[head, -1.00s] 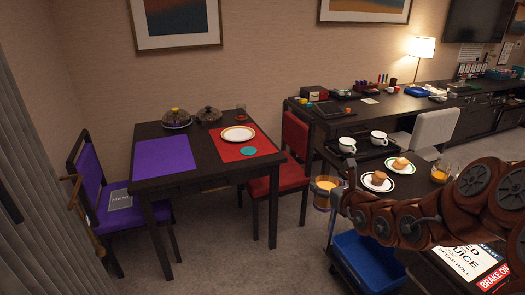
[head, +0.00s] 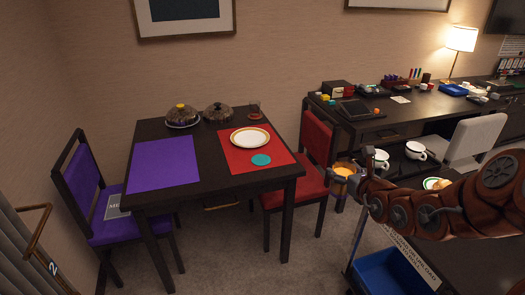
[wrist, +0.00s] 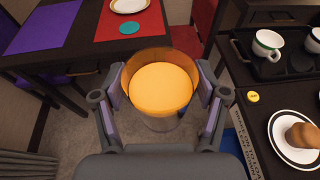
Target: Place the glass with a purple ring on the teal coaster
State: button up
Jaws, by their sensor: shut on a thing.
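My gripper (head: 366,171) is shut on a clear glass (head: 343,169) of orange liquid. The glass is held upright between the two fingers and fills the middle of the wrist view (wrist: 158,124). A purple ring on it cannot be made out clearly; purplish pads show on the fingers. The teal coaster (head: 261,160) lies on the front part of the red placemat (head: 280,156) on the dark dining table (head: 207,143). It also shows at the top of the wrist view (wrist: 130,28). The held glass is right of the table, apart from the coaster.
A white plate (head: 250,138) lies behind the coaster. Cups (wrist: 267,43) and a bun plate (wrist: 285,145) are at right.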

aim_at(261, 159)
jog(key=i, duration=1.2)
jog(key=u, duration=1.95)
